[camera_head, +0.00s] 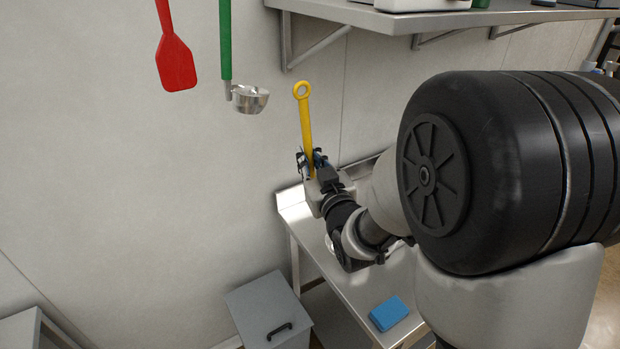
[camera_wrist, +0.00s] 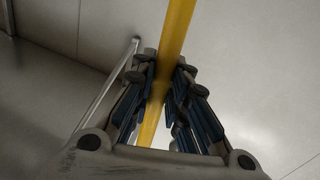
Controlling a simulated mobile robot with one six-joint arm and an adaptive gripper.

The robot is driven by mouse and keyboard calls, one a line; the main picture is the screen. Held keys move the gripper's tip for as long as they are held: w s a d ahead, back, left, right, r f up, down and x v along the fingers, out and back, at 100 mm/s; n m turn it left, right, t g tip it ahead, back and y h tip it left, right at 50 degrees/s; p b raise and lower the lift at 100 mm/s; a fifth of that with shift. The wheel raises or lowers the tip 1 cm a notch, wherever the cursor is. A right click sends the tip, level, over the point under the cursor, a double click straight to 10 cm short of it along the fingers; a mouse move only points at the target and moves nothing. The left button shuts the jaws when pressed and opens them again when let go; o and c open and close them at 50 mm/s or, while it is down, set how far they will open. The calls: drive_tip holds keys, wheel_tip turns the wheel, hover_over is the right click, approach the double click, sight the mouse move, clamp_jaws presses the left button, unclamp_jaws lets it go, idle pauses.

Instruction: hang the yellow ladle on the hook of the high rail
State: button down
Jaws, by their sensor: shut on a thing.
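The yellow ladle (camera_head: 305,118) stands nearly upright, with the ring at the end of its handle at the top. My gripper (camera_head: 312,160) is shut on its handle in front of the wall. In the wrist view the yellow handle (camera_wrist: 174,40) runs between the two fingers of my gripper (camera_wrist: 163,95). The ladle's bowl is hidden in both views. The high rail and its hook are not in view; only the lower parts of a red paddle (camera_head: 175,62) and a green-handled ladle (camera_head: 248,98) hang down from above, left of the yellow ladle.
A metal shelf (camera_head: 350,14) with brackets juts from the wall at upper right. Below is a steel table (camera_head: 340,290) with a blue sponge-like block (camera_head: 388,313). A grey lidded bin (camera_head: 262,305) stands at the bottom. The wall around the yellow ladle's ring is bare.

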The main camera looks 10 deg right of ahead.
drive_tip(key=s+d+r+p, duration=0.2)
drive_tip(key=r+p, duration=0.6)
drive_tip(key=r, duration=0.7)
drive_tip(key=s+d+r+p, duration=0.1)
drive_tip(key=s+r+p, duration=0.1)
drive_tip(key=r+p, duration=0.95)
drive_tip(key=w+a+r+b, duration=0.1)
drive_tip(key=w+r+b, duration=0.2)
drive_tip(key=w, duration=0.3)
drive_tip(key=shift+a, duration=0.3)
drive_tip(key=shift+w, duration=0.1)
drive_tip(key=shift+b, duration=0.7)
drive_tip(key=shift+w+a, duration=0.1)
drive_tip(key=shift+w, duration=0.05)
drive_tip(key=shift+w+a+b, duration=0.1)
drive_tip(key=shift+w+b, duration=0.2)
drive_tip(key=shift+w, duration=0.05)
drive_tip(key=shift+w+a+b, duration=0.1)
drive_tip(key=shift+w+b, duration=0.25)
